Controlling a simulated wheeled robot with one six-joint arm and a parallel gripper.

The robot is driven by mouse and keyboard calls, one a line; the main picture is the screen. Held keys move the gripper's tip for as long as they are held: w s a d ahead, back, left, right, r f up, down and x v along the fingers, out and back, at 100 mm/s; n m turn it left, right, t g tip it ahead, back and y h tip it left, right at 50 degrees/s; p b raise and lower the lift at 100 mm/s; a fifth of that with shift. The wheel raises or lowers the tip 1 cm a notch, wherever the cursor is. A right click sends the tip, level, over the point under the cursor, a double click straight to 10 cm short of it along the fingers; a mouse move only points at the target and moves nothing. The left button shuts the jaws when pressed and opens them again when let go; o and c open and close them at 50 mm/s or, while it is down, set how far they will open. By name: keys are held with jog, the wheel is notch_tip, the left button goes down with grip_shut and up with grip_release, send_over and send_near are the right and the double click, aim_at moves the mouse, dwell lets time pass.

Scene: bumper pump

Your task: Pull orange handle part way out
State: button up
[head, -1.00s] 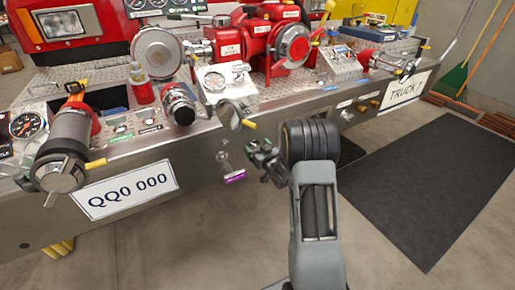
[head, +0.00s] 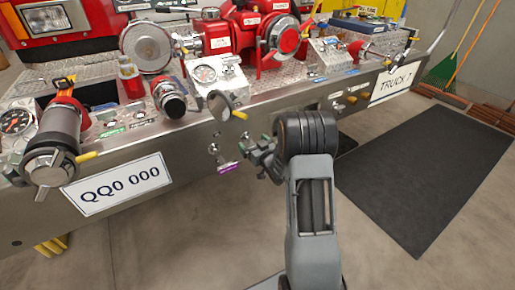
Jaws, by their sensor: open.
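Two small brass-orange pull knobs, one of them at the left (head: 352,99), stick out of the bumper's front face right of centre; I cannot tell whether either is the orange handle. My gripper (head: 250,152) is open, in front of the bumper's middle, left of and below the brass knobs. It points left toward a silver pull knob (head: 213,148) and a purple tag (head: 228,168), with a gap between. My wrist partly covers the bumper face.
The steel bumper (head: 190,160) spans the view, with a QQ0 000 plate (head: 117,185) at left and a TRUCK 7 plate (head: 392,82) at right. A capped outlet with a yellow lever (head: 222,105) juts out above my gripper. The dark floor mat (head: 425,175) at right is clear.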

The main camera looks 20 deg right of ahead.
jog(key=s+d+p, duration=0.1)
jog(key=s+p, duration=0.1)
jog(key=s, duration=1.1)
jog(key=shift+s+d, duration=0.3)
